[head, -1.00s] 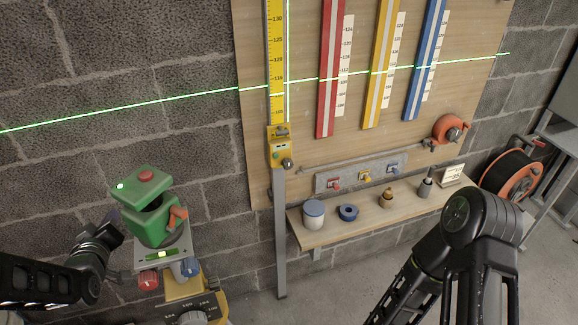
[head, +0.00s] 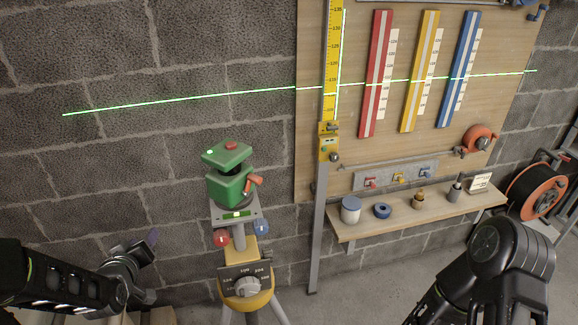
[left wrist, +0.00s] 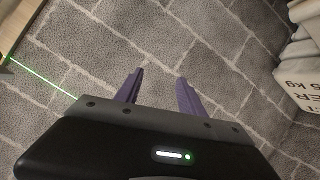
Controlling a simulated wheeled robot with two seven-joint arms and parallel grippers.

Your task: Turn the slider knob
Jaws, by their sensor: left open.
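The yellow slider (head: 328,148) sits on the vertical yellow measuring staff (head: 333,70). A small dark round slider knob (head: 334,157) shows at its lower right. The green laser level (head: 230,185) stands on a yellow tripod head with a pale numbered dial knob (head: 247,287). My left gripper (head: 152,240) is left of the tripod, apart from it and well away from the slider. In the left wrist view its two purple fingers (left wrist: 158,88) are spread with nothing between them. My right arm shows at lower right; its gripper is not visible.
A wooden shelf (head: 420,215) with several small pots and tools lies right of the staff. Red, yellow and blue strips hang on the wooden board (head: 350,110). An orange cable reel (head: 538,190) stands at right. White sacks (left wrist: 305,60) show in the left wrist view.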

